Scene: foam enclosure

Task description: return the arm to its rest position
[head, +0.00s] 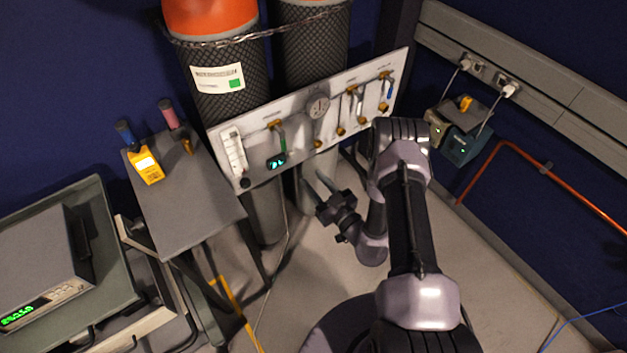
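My arm (408,215) rises from the lower right and bends over at its top joint, with its last links folded down to the left. My gripper (316,188) points up and left, in front of and below the white valve panel (300,113). Its two dark fingers look spread apart with nothing between them. It appears clear of the panel, though the exact gap cannot be told.
Two mesh-wrapped cylinders (283,70) stand behind the panel. A grey table (187,205) holds a yellow meter (146,166). An instrument (45,265) sits on a cart at left. A copper pipe (560,180) runs along the right wall. Floor at right is mostly clear.

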